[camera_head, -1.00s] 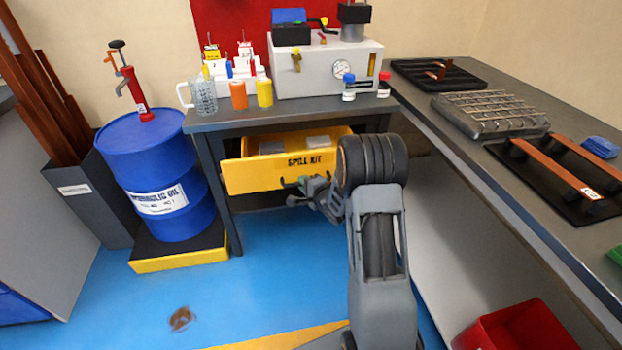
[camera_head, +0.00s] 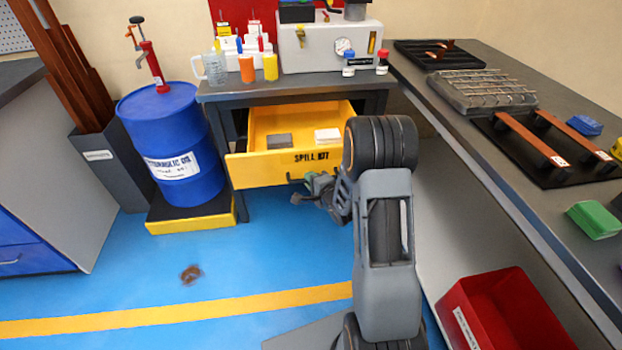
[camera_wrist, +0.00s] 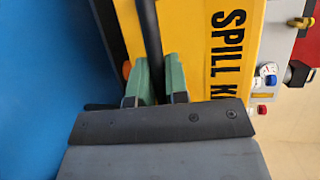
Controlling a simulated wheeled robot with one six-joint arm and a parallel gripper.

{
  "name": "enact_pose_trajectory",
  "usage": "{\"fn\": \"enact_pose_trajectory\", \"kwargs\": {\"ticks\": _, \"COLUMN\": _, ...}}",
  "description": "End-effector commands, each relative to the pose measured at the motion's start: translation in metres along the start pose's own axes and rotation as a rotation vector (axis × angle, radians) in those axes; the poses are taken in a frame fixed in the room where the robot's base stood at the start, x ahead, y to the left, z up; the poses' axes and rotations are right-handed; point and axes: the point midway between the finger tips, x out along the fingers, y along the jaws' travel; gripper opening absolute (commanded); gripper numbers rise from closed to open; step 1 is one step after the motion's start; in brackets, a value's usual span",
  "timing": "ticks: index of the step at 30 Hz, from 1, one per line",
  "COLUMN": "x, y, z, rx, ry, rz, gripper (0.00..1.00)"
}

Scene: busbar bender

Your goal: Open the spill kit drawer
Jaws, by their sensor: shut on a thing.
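The yellow spill kit drawer (camera_head: 262,168) is pulled well out from under the grey bench in the head view. A dark grey block (camera_head: 279,142) and a white block (camera_head: 327,136) lie inside it. In the wrist view the drawer front (camera_wrist: 200,45) shows its "SPILL KIT" lettering, turned sideways. My gripper (camera_head: 318,186) is at the drawer's front. In the wrist view my gripper (camera_wrist: 160,85) has its green fingers shut on the dark bar handle (camera_wrist: 150,35). My arm hides the drawer's right end in the head view.
A blue oil drum (camera_head: 165,125) stands left of the drawer on a yellow-edged base (camera_head: 190,222). A long workbench (camera_head: 480,140) runs along the right, with a red bin (camera_head: 505,310) below. A brown spot (camera_head: 191,274) lies on the otherwise clear blue floor.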

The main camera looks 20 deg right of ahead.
Motion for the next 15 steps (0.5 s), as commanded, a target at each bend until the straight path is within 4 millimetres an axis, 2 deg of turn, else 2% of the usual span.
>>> {"fn": "enact_pose_trajectory", "kwargs": {"ticks": 8, "x": -0.0001, "y": 0.0007, "z": 0.0017, "rx": -0.002, "ry": -0.007, "rz": 0.002, "gripper": 0.00}}
{"fn": "enact_pose_trajectory", "kwargs": {"ticks": 9, "x": -0.0001, "y": 0.0006, "z": 0.0016, "rx": -0.002, "ry": -0.007, "rz": 0.002, "gripper": 0.16}}
{"fn": "enact_pose_trajectory", "kwargs": {"ticks": 15, "x": -0.0003, "y": 0.0004, "z": 0.0000, "rx": -0.001, "ry": -0.002, "rz": 0.001, "gripper": 0.35}}
